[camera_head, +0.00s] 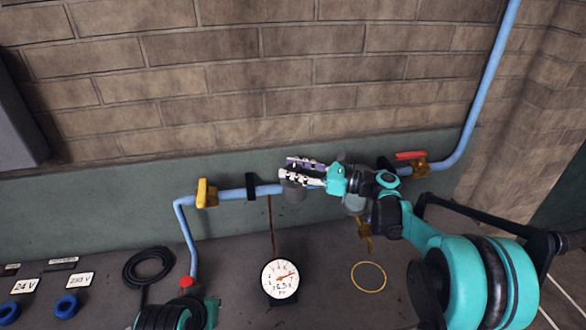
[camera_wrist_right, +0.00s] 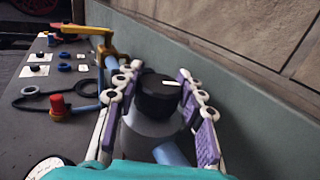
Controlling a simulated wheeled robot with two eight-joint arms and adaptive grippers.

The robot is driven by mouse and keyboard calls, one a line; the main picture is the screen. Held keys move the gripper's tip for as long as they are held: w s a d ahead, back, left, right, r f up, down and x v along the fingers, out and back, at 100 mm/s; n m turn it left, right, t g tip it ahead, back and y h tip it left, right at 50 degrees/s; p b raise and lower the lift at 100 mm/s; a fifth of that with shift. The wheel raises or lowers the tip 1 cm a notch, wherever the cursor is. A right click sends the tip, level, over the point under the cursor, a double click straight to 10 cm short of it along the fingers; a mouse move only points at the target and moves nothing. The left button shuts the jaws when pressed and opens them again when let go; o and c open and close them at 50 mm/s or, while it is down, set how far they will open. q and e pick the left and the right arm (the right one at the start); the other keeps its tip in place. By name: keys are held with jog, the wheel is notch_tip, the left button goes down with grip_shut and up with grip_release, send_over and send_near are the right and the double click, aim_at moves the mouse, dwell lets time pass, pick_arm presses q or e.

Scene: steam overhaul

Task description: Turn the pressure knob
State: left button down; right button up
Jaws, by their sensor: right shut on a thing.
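The pressure knob (camera_wrist_right: 158,98) is black with a white mark that points right in the right wrist view. It sits on top of a grey rounded body (camera_wrist_right: 150,128), which also shows on the blue pipe in the head view (camera_head: 293,191). My right gripper (camera_head: 290,170) reaches over it from the right and hides the knob there. In the right wrist view its purple-padded fingers (camera_wrist_right: 158,76) stand on both sides of the knob, shut on it. A round white gauge (camera_head: 280,278) stands below on the bench, its needle toward upper right. My left gripper is not in view.
The blue pipe (camera_head: 236,194) runs along the wall with a yellow-handled valve (camera_head: 203,194) to the left and a red-handled valve (camera_head: 410,156) to the right. A black hose coil (camera_head: 148,267) and a yellow ring (camera_head: 368,277) lie on the bench.

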aim_at(293, 168)
jog(key=shift+n+g+y, duration=0.5)
jog(key=shift+n+g, duration=0.8)
jog(key=shift+g, duration=1)
jog(key=o, duration=1.2)
notch_tip(293, 168, up, 10)
